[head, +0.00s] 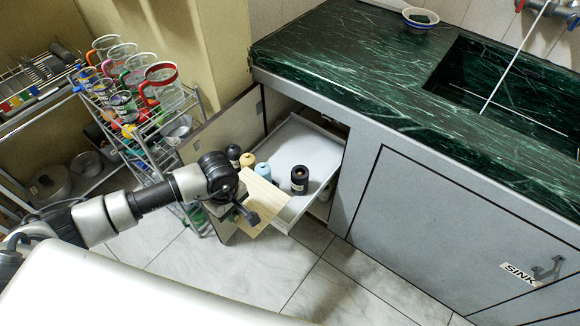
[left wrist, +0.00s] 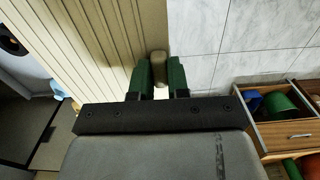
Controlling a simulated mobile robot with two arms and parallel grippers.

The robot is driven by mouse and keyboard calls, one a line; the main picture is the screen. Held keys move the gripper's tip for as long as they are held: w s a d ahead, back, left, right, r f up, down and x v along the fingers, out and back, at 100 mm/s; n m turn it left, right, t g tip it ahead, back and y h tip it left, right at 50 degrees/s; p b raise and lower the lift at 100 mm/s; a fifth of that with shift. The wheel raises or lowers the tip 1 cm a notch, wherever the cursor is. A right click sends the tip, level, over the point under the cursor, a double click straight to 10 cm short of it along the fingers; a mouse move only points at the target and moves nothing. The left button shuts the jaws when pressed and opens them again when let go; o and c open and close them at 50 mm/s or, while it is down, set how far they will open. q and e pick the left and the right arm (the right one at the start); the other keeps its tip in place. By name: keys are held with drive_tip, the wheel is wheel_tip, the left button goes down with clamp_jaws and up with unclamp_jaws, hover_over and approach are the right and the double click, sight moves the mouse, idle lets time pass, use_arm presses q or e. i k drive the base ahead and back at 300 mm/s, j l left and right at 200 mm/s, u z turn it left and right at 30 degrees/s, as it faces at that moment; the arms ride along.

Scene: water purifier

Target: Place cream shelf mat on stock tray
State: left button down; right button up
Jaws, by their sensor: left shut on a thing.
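The cream shelf mat (head: 262,196) is a flat, pale panel held at the front of the open cabinet in the head view. Its ribbed face (left wrist: 95,40) fills the upper left of the left wrist view. My left gripper (head: 246,211) is shut on the mat; in the left wrist view a beige piece shows between its green fingers (left wrist: 159,72). The white stock tray (head: 300,150) is pulled out of the cabinet under the counter. The mat overlaps the tray's front left part in the picture; I cannot tell whether they touch. My right gripper is not in view.
On the tray stand a black bottle (head: 299,180) and, at its left, a light blue bottle (head: 263,170), a tan one (head: 247,160) and another dark one (head: 233,153). The tray's back is bare. A wire rack (head: 150,150) with jugs stands left of the cabinet.

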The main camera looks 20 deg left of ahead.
sight(281, 158)
drive_tip(key=i, duration=1)
